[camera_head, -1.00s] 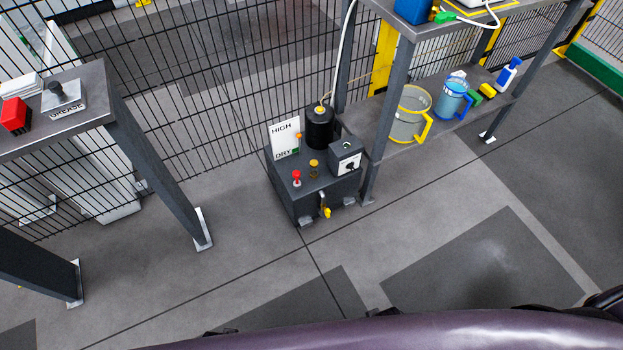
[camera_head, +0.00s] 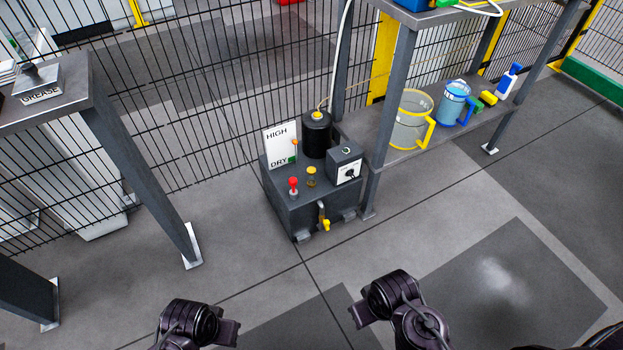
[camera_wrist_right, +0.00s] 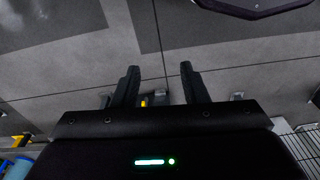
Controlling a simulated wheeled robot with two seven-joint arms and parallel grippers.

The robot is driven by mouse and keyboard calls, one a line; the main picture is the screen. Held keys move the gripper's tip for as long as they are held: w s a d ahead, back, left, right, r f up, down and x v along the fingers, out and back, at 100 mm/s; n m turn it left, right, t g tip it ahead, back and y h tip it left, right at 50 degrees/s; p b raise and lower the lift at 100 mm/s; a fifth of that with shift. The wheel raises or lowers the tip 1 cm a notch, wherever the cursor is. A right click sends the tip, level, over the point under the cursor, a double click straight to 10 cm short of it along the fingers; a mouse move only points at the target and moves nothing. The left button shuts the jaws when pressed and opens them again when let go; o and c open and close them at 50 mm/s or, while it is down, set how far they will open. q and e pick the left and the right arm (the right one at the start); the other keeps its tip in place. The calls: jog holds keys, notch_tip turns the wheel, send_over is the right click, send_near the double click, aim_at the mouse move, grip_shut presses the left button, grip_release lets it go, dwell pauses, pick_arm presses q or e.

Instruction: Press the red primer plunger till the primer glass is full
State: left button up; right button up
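The red primer plunger (camera_head: 293,187) stands up on the front top of a dark grey pump box (camera_head: 315,205) on the floor. The small amber primer glass (camera_head: 311,177) is just right of it; its level is too small to read. Only dark joints of my two arms show at the bottom of the head view, well short of the box, with no fingertips visible. In the right wrist view my right gripper (camera_wrist_right: 160,78) has its two fingers apart, with nothing held. A yellow tap handle (camera_wrist_right: 146,101) shows beyond, between the fingers.
The box also carries a HIGH/DRY sign (camera_head: 281,146), a black cylinder (camera_head: 316,134) and a dial unit (camera_head: 345,165). The yellow tap (camera_head: 327,224) juts from its front. A shelf post (camera_head: 376,170) stands close right, a grease table (camera_head: 90,105) left. Floor in front is clear.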

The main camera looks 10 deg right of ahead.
grip_shut()
dwell(1.7)
